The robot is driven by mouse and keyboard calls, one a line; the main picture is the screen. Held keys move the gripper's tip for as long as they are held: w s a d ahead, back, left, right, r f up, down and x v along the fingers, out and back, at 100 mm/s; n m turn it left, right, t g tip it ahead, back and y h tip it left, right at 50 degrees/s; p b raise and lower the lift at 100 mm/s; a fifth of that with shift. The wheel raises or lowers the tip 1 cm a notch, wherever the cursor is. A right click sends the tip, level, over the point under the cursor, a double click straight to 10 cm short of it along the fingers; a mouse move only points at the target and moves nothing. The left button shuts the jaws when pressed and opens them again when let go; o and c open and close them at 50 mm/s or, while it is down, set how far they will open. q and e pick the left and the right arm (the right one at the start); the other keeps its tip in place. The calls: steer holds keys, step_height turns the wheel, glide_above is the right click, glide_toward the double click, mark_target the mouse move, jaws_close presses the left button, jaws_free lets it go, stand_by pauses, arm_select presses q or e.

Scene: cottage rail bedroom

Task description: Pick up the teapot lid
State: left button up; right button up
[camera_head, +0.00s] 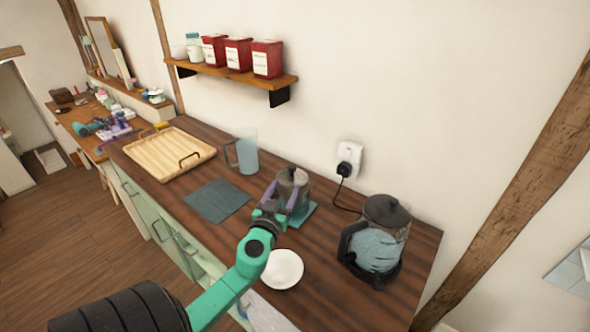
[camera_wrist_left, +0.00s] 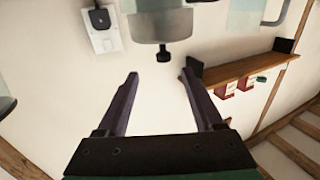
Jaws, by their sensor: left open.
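The teapot lid (camera_head: 293,177) is dark grey with a small knob and sits on a clear glass teapot (camera_head: 296,190), which stands on a green-blue mat. In the left wrist view, which is upside down, the lid (camera_wrist_left: 160,28) and its black knob point downward in the picture. My left gripper (camera_head: 287,197) is in front of the teapot with its two purple fingers spread. In the left wrist view the gripper (camera_wrist_left: 160,76) is open and empty, and the knob appears between and just beyond the fingertips. My right gripper is not in view.
A glass kettle (camera_head: 378,245) stands at the right, plugged into a wall socket (camera_head: 349,160). A white saucer (camera_head: 283,269) lies near my left arm. A glass jug (camera_head: 246,155), a dark mat (camera_head: 218,201) and a wooden tray (camera_head: 163,160) are to the left. A wall shelf (camera_head: 240,76) holds red canisters.

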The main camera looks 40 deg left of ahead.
mark_target(291, 170)
arm_select(q)
steer(key=x, duration=0.3)
steer(key=p+x, duration=0.1)
steer(key=shift+w+a+r, duration=0.25)
steer(key=shift+a+r, duration=0.05)
steer(key=p+x, duration=0.2)
steer(key=x, duration=0.2)
steer(key=shift+w+a+f, duration=0.15)
steer(key=shift+w+a, duration=0.2)
steer(key=shift+w, duration=0.2)
steer(key=shift+w+f, duration=0.15)
steer(key=shift+w, duration=0.05)
jaws_close()
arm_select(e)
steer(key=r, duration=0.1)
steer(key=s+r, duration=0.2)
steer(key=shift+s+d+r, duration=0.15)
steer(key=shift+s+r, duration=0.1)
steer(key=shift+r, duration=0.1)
